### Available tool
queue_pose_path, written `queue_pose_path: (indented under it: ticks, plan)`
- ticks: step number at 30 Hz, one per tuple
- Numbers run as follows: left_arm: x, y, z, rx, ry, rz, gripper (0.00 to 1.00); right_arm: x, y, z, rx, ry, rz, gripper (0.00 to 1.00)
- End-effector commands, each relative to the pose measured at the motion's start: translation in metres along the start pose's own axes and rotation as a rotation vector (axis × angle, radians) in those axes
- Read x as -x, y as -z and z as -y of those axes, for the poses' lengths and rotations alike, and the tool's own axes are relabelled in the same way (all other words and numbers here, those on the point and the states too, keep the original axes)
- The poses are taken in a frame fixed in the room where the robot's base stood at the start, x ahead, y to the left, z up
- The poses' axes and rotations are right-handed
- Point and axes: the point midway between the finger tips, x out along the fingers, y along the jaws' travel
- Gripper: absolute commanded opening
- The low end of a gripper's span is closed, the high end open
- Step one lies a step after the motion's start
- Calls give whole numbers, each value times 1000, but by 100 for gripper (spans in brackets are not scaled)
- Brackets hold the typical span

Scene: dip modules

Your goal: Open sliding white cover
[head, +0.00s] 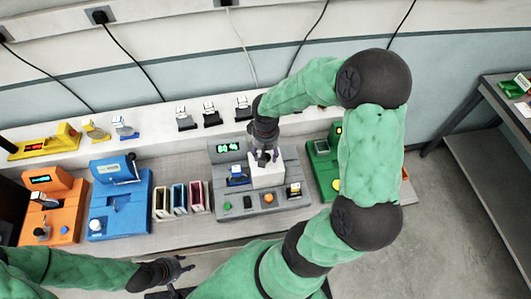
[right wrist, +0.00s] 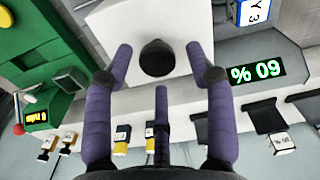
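The white cover (head: 268,177) sits on the grey machine (head: 292,203), right of a small blue part. In the right wrist view the white cover (right wrist: 110,22) carries a round black knob (right wrist: 157,58). My right gripper (head: 264,160) is above the cover, coming down from the back. In the right wrist view its purple fingers (right wrist: 158,55) are spread either side of the knob, with visible gaps. The knob is hidden by the gripper in the head view. My left gripper (head: 182,272) is open and empty near the table's front edge, away from the machine.
A blue machine (head: 120,205) and an orange machine (head: 65,215) stand left, with several coloured slotted holders (head: 180,199) between blue and grey. A green machine (head: 322,165) is close on the right. Several small parts line the back shelf (head: 150,121).

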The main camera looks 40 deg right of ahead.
Motion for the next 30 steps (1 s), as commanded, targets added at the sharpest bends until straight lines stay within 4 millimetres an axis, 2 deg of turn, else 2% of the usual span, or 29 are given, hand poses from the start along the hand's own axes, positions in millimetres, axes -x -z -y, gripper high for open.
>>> queue_pose_path:
  ticks: [7,11,24,30]
  plan:
    - [0,0,0,0,0,0,40,0,-2,0,0,0,5,56]
    - [0,0,0,0,0,0,40,11,-1,0,-1,0,1,56]
    - [0,0,0,0,0,0,40,92,1,0,1,0,0,56]
    - [0,0,0,0,0,0,40,114,1,0,0,1,2,56]
